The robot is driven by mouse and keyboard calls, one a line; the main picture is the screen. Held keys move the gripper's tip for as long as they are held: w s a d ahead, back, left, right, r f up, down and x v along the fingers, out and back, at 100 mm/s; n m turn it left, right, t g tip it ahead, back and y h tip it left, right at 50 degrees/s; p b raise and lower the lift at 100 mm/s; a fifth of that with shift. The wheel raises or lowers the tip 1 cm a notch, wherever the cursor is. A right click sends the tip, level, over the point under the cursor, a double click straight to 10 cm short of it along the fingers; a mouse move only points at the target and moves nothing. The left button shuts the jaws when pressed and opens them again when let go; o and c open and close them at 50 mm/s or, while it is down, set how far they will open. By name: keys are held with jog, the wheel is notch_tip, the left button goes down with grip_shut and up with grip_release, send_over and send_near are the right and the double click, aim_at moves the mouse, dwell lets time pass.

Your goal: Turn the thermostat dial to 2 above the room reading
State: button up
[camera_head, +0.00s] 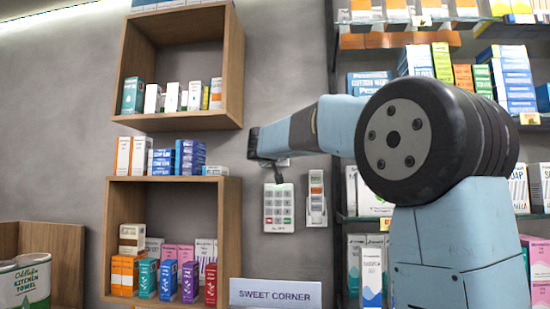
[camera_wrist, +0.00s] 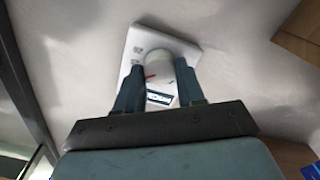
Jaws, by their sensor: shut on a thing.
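The thermostat is a white square plate (camera_wrist: 178,42) on the wall in the wrist view. It has a round white dial (camera_wrist: 160,66) with a red pointer mark at its lower left. A small display (camera_wrist: 160,98) shows below the dial, but its reading is too small to make out. Faint marks are printed on the plate left of the dial. My gripper (camera_wrist: 157,72) is shut on the dial, one finger on each side. In the head view my arm's end (camera_head: 264,150) is at the wall, and I cannot make out the thermostat there.
Wooden shelf boxes (camera_head: 233,60) with medicine packs hang to the left. Stocked shelves stand to the right. A "SWEET CORNER" sign (camera_head: 275,294) is below.

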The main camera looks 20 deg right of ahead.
jog(key=shift+w+f, duration=0.1)
jog(key=shift+f, duration=0.15)
jog(key=o, duration=1)
jog(key=shift+r, duration=0.15)
jog(key=shift+o, duration=0.2)
jog(key=v, duration=1.3)
jog(key=shift+s, duration=0.35)
